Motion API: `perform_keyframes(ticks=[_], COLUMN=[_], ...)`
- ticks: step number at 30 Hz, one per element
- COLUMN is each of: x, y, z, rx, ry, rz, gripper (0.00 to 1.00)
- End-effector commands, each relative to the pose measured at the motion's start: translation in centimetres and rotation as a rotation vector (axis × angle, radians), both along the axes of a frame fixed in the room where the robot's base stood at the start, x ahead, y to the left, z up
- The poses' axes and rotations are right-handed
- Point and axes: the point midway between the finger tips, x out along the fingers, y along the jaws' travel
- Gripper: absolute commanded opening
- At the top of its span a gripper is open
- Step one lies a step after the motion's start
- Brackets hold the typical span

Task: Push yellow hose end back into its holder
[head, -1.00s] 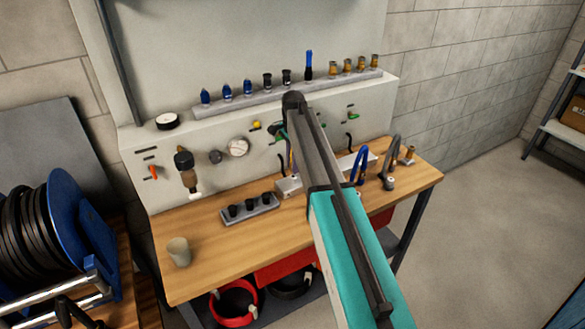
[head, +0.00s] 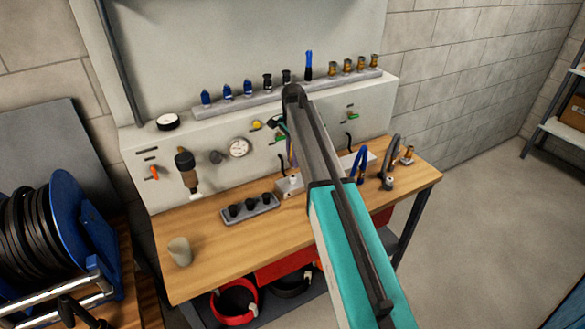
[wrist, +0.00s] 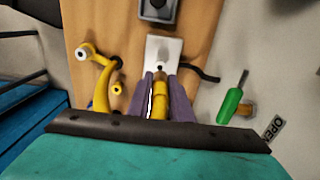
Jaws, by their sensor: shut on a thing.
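In the wrist view my gripper (wrist: 162,92) has its purple fingers closed around the yellow hose end (wrist: 160,103). The hose end points up the picture at a white block-shaped holder (wrist: 172,52) with a dark round opening. The tip is at or very near that opening; I cannot tell whether any of it is inside. In the head view my own arm hides the gripper and the yellow hose end. Part of a pale holder rail (head: 291,186) shows beside the arm on the bench.
In the wrist view a curved yellow fitting (wrist: 102,82) stands left of the holder, and a green-handled valve (wrist: 230,105) is at right. In the head view a grey block with black plugs (head: 249,208), a blue hose loop (head: 361,165) and a cup (head: 180,251) occupy the bench (head: 215,250).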

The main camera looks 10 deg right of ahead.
Motion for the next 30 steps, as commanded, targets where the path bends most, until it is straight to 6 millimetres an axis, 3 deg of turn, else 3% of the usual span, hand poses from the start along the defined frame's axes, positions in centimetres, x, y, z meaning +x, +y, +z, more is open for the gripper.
perform_keyframes(ticks=[23, 30], x=[-0.1, -1.2], y=[0.1, 0.1], z=[0.9, 0.5], rx=[0.0, 0.0], ry=[0.0, 0.0], rz=[0.005, 0.095], gripper=[0.0, 0.0])
